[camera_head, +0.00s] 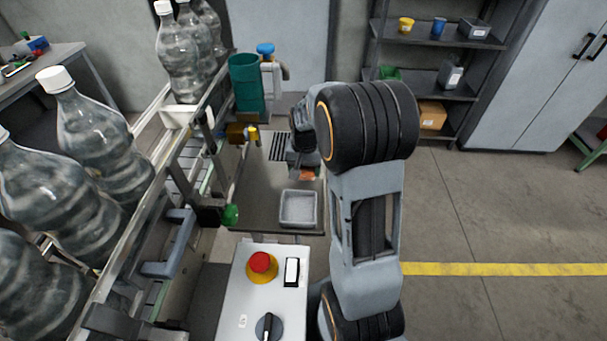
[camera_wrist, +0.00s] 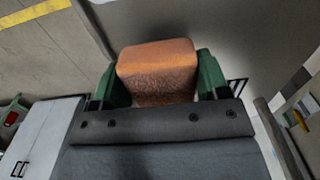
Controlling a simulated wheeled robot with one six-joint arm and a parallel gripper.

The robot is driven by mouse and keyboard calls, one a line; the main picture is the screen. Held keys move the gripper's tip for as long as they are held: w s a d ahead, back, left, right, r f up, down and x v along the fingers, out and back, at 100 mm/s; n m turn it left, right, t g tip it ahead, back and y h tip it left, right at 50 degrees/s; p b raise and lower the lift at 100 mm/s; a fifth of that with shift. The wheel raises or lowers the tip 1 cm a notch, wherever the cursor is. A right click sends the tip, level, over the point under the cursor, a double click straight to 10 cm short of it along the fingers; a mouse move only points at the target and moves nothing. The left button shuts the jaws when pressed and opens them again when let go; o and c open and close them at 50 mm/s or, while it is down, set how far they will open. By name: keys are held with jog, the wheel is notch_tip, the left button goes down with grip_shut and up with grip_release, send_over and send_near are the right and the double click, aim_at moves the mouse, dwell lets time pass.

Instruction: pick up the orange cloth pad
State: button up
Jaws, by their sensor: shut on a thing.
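The orange cloth pad (camera_wrist: 157,70) sits between the two green fingers of my gripper (camera_wrist: 160,78) in the wrist view, with a finger against each side. My gripper is shut on it. In the head view a small part of the orange pad (camera_head: 307,175) shows beside my arm, over the grey worktop (camera_head: 262,170). Most of my gripper is hidden there behind my arm. I cannot tell whether the pad touches the surface.
A grey square tray (camera_head: 298,208) lies on the worktop's near end. A control box with a red button (camera_head: 260,262) stands in front. Large bottles (camera_head: 95,140) line a conveyor at left. A green cup (camera_head: 246,82) stands at the back. Open floor lies at right.

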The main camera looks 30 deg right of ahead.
jog(key=s+d+r+b, duration=0.1)
jog(key=s+r+b, duration=0.1)
jog(key=s+r, duration=0.8)
jog(key=s, duration=0.4)
jog(key=shift+d+r, duration=0.15)
jog(key=shift+d, duration=0.15)
jog(key=o, duration=0.4)
jog(key=shift+c, duration=1.2)
